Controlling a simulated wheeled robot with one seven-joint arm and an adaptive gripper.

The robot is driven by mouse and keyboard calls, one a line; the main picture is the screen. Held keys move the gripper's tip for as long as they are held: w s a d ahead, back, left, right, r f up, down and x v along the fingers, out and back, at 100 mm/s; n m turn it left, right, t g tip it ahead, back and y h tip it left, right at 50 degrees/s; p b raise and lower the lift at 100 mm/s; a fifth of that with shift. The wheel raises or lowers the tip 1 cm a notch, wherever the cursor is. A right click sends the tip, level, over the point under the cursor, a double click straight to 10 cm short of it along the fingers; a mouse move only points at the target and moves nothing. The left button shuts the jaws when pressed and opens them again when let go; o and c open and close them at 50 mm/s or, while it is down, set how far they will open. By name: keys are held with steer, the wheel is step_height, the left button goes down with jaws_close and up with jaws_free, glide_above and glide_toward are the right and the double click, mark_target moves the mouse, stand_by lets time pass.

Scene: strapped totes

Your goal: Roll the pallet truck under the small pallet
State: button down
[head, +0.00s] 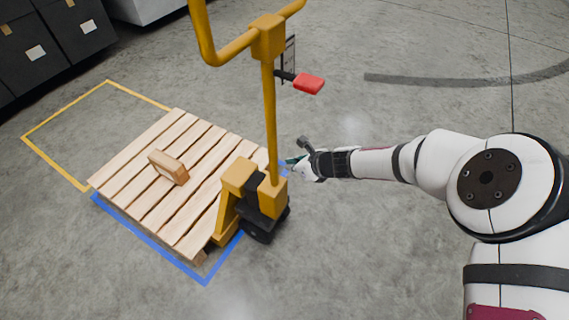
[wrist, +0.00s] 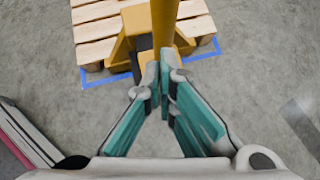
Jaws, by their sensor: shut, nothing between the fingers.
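The yellow pallet truck (head: 237,182) stands upright at the right edge of the small wooden pallet (head: 146,199). Its forks are mostly hidden, so I cannot tell how far they reach under the slats. The truck's yellow post (wrist: 164,22) and the pallet (wrist: 97,30) also show in the wrist view. My gripper (head: 288,161) is beside the post, on its right, low near the truck's body. In the wrist view my gripper (wrist: 164,65) is shut and empty, its tips at the post; I cannot tell whether they touch it.
A wooden block (head: 168,167) lies on the pallet. Blue floor tape (head: 150,242) runs around the pallet, and a yellow taped area (head: 55,163) lies behind it. A red lever (head: 308,84) sticks out from the truck's post. Dark bins (head: 62,38) stand at upper left.

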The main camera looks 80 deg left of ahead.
steer(key=p+v, duration=0.1)
steer(key=v, duration=1)
steer(key=shift+w+d+f, duration=0.25)
steer(key=shift+d+f, duration=0.05)
steer(key=shift+f, duration=0.05)
